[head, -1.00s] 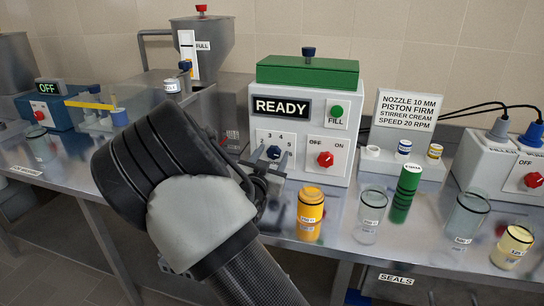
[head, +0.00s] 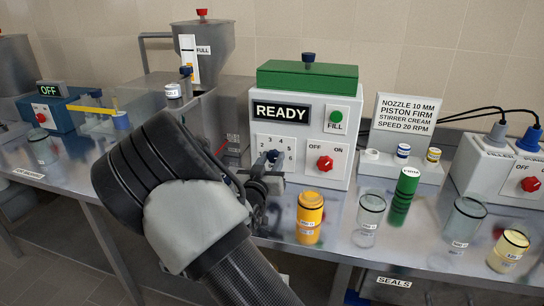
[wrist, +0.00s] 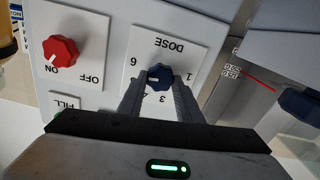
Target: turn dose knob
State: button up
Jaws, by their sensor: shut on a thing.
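The dose knob (wrist: 159,77) is dark blue with a white mark, on a white plate marked DOSE (wrist: 167,52) with numbers around it. In the wrist view the plate is upside down. The mark points left in that picture, below the 6; the exact setting is hard to read because a finger covers part of the scale. My gripper (wrist: 160,84) is shut on the knob, one finger on each side. In the head view the dose knob (head: 272,155) shows at the tip of my gripper (head: 270,164), on the front of the white READY machine (head: 340,140).
A red OFF/ON knob (head: 325,163) and a green FILL button (head: 337,116) share the machine's front. An orange jar (head: 310,215), clear jars (head: 370,212) and a green cylinder (head: 404,197) stand on the steel bench to the right. A hopper (head: 208,45) stands at left.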

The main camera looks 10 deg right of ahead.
jog(key=shift+a+n+p, duration=0.1)
jog(key=shift+n+p, duration=0.9)
jog(key=shift+n, duration=1.1)
jog(key=shift+f, duration=0.1)
jog(key=o, duration=1)
jog(key=shift+o, duration=0.2)
jog(key=p+v, duration=0.1)
jog(key=v, duration=1.6)
jog(key=shift+s+p, duration=0.25)
jog(key=shift+p, duration=0.05)
